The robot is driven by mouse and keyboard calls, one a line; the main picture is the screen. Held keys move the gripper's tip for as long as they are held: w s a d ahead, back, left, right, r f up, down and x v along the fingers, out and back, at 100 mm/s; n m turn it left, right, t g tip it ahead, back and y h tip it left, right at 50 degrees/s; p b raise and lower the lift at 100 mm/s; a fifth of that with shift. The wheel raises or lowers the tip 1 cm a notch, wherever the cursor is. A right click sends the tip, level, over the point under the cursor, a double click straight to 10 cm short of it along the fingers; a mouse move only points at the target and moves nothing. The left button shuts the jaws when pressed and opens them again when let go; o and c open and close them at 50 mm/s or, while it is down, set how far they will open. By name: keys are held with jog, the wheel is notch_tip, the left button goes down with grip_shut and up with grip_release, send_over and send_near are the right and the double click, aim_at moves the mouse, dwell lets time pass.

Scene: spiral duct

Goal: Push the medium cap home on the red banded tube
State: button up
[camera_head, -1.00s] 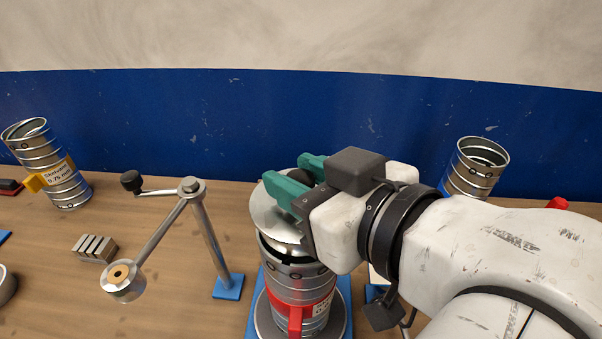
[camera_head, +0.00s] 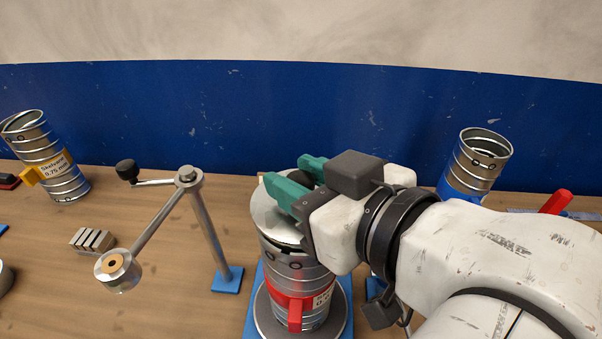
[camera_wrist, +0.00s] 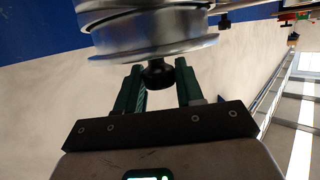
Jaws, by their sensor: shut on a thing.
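The red banded tube (camera_head: 283,272) is a ribbed metal duct piece standing upright, with a red band and red tab (camera_head: 295,316) low on it. The cap (camera_head: 266,215), a shiny metal disc, lies over the tube's top. A dark gap shows between cap and tube at the front, so the cap looks slightly tilted. My gripper (camera_head: 288,180) has green fingers shut on the cap's black knob (camera_wrist: 158,74). In the wrist view the cap's rim (camera_wrist: 150,52) is just beyond the fingertips. The cap's far edge is partly hidden by my gripper.
The tube stands on a round grey base over a blue plate (camera_head: 345,300). A metal crank stand (camera_head: 205,230) is to the left, with a yellow-tagged tube (camera_head: 50,160) and metal blocks (camera_head: 92,240) beyond. Another open tube (camera_head: 475,165) stands at the back right, near a red-handled object (camera_head: 556,202).

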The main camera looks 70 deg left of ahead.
jog(key=shift+f+b, duration=0.55)
jog(key=shift+f, duration=0.45)
jog(key=o, duration=1.2)
jog(key=shift+o, duration=0.2)
jog(key=b+v, duration=0.1)
jog(key=v, duration=0.9)
jog(key=shift+d+r+b, duration=0.15)
jog(key=shift+d+b, duration=0.15)
jog(key=shift+d, duration=0.05)
jog(key=shift+w, duration=0.15)
